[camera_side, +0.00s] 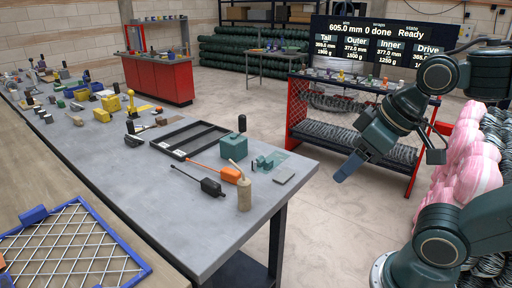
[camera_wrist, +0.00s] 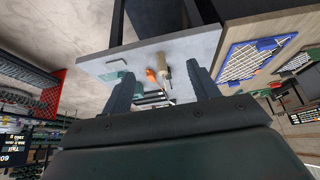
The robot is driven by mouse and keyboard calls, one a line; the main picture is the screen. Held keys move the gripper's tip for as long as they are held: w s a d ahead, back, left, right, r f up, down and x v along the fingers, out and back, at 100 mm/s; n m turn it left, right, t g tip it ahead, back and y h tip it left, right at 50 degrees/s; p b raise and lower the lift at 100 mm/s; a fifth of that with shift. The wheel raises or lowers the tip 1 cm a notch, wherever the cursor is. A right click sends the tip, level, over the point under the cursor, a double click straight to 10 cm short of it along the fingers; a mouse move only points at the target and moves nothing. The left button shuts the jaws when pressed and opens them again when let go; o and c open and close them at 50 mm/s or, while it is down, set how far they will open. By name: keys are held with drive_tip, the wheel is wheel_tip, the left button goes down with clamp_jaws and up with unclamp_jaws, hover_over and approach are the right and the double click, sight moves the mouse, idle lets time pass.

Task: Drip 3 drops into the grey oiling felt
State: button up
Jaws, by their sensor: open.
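A beige bottle (camera_side: 244,195) with a thin slanted spout stands upright near the front corner of the grey bench. It also shows between my fingers in the wrist view (camera_wrist: 164,68), well beyond them. A flat grey pad (camera_side: 284,176), which looks like the oiling felt, lies to the right of the bottle near the bench edge. My gripper (camera_side: 343,175) is open and empty, in the air off the bench's right edge, apart from both bottle and pad.
An orange-and-black tool (camera_side: 229,174), small teal parts (camera_side: 262,163) and a teal block (camera_side: 240,146) lie close to the bottle. A black frame (camera_side: 190,138) lies behind them. A blue-edged mesh panel (camera_side: 72,245) is at lower left. The bench's front strip is mostly bare.

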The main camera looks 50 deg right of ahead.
drive_tip(key=shift+w, duration=0.1)
drive_tip(key=w+d+r+n+g+y, duration=0.15)
drive_tip(key=w+n, duration=0.55)
drive_tip(key=w, duration=0.8)
drive_tip(key=n+g+y, duration=0.3)
drive_tip(key=n, duration=0.4)
approach(239, 184)
drive_tip(key=s+d+r, duration=0.1)
drive_tip(key=d+r, duration=0.2)
drive_tip(key=d, duration=0.1)
drive_tip(key=shift+s+a+f+t, duration=0.15)
drive_tip(key=shift+t, duration=0.1)
drive_tip(key=x, duration=0.8)
drive_tip(key=shift+f, duration=0.35)
drive_tip(key=shift+a, duration=0.1)
